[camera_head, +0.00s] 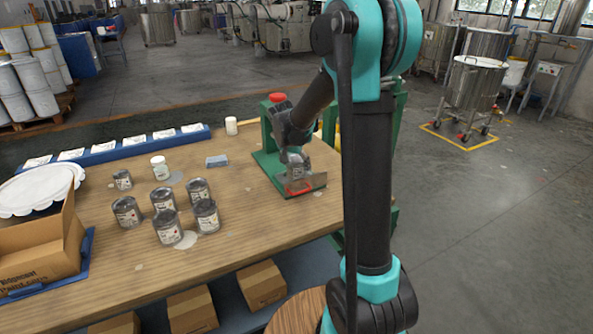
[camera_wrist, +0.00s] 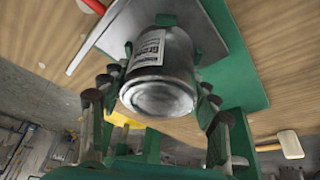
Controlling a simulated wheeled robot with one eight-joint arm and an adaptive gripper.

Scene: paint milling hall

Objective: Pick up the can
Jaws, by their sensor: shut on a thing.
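A small grey metal can (camera_wrist: 160,75) with a white label fills the middle of the wrist view, its round end facing the camera. My gripper (camera_wrist: 155,105) has its fingers on both sides of this can and is shut on it. In the head view my gripper (camera_head: 294,158) is at the green stand (camera_head: 262,160) on the table's right part, over its metal plate (camera_head: 312,183). The can is largely hidden there, and I cannot tell whether it touches the plate. Several similar cans (camera_head: 164,199) stand in a group on the left of the table.
A red handle (camera_head: 299,189) lies across the plate's front. A white jar (camera_head: 160,168) stands behind the cans, another (camera_head: 231,126) near the back edge. A blue-grey block (camera_head: 216,161) lies mid-table. A cardboard box (camera_head: 45,245) is at left. The wooden table (camera_head: 250,220) is bare at front right.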

